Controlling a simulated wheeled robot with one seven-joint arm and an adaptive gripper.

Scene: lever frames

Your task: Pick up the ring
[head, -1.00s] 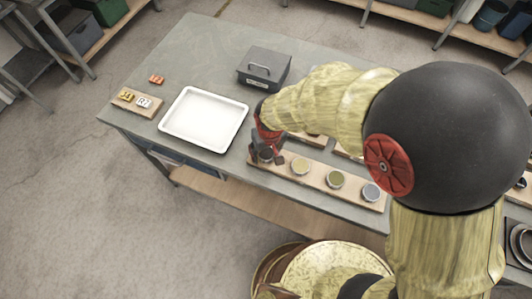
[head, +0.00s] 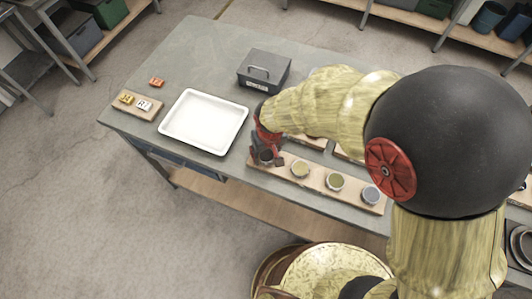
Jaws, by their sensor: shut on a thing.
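My gripper (head: 266,158), dark with red parts, points down at the left end of a long wooden board (head: 317,180) in the head view. Its fingers are shut around a small dark, round piece at that end of the board. The fingers and wrist hide most of this piece, so I cannot tell its shape or whether it is the ring. Along the same board to the right stand a pale yellow-topped round piece (head: 300,169), an olive-topped one (head: 335,182) and a blue-grey-topped one (head: 371,194).
A white tray (head: 204,146) lies left of my gripper. A dark grey box with a handle (head: 264,72) stands behind. A small wooden board (head: 138,105) with small labelled blocks and an orange block (head: 156,82) are at the far left. My arm covers the table's right part.

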